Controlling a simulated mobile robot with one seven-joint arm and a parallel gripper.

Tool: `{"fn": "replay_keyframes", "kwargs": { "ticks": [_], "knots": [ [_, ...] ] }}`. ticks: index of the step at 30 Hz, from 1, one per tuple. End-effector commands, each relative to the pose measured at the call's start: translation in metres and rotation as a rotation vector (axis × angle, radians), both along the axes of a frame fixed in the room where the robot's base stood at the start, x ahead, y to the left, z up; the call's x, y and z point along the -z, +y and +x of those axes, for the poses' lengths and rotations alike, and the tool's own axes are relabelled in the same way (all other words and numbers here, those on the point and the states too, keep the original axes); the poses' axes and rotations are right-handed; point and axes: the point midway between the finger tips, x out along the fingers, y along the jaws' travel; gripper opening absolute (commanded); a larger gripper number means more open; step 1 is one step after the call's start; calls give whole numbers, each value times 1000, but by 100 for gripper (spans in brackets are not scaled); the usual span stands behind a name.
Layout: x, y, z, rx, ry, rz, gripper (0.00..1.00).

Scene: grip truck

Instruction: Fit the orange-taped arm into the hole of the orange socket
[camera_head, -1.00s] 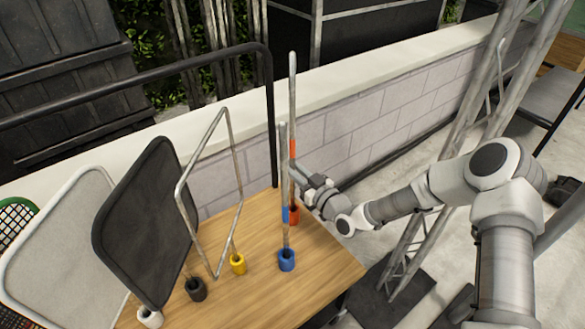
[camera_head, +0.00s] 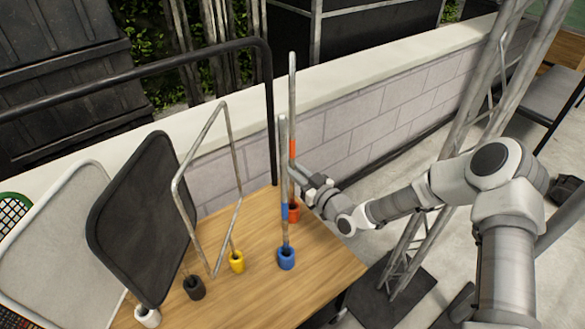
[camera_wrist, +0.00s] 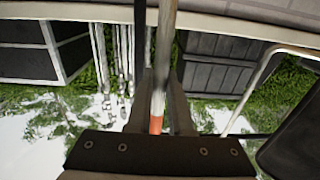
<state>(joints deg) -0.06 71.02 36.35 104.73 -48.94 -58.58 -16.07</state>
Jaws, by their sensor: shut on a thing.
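The orange-taped arm (camera_head: 292,100) is a thin grey rod with an orange band, and it stands nearly upright above the right part of the table. My gripper (camera_head: 300,178) is shut on it below the orange band. The orange socket (camera_head: 293,213) is a short cup on the table, just below my gripper. The rod's lower end is at or just above the socket, partly behind the blue-taped rod; I cannot tell whether it is inside. In the wrist view the rod (camera_wrist: 158,85) runs between the two fingers (camera_wrist: 160,105), and the orange band (camera_wrist: 156,124) shows near the palm.
A blue-taped rod (camera_head: 283,165) stands in the blue socket (camera_head: 286,259), close in front. A wire frame (camera_head: 176,205) stands near the yellow socket (camera_head: 237,262). Black (camera_head: 145,215) and white (camera_head: 55,240) panels stand left. The table's right front corner (camera_head: 335,275) is clear.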

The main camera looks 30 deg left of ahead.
Motion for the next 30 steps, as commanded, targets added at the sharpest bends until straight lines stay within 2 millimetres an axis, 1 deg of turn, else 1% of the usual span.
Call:
{"fn": "replay_keyframes", "kwargs": {
  "ticks": [8, 30],
  "knots": [
    [5, 0, 0, -2, -2, 2, 0],
    [32, 1, 0, -12, -2, 2, 0]
  ]
}}
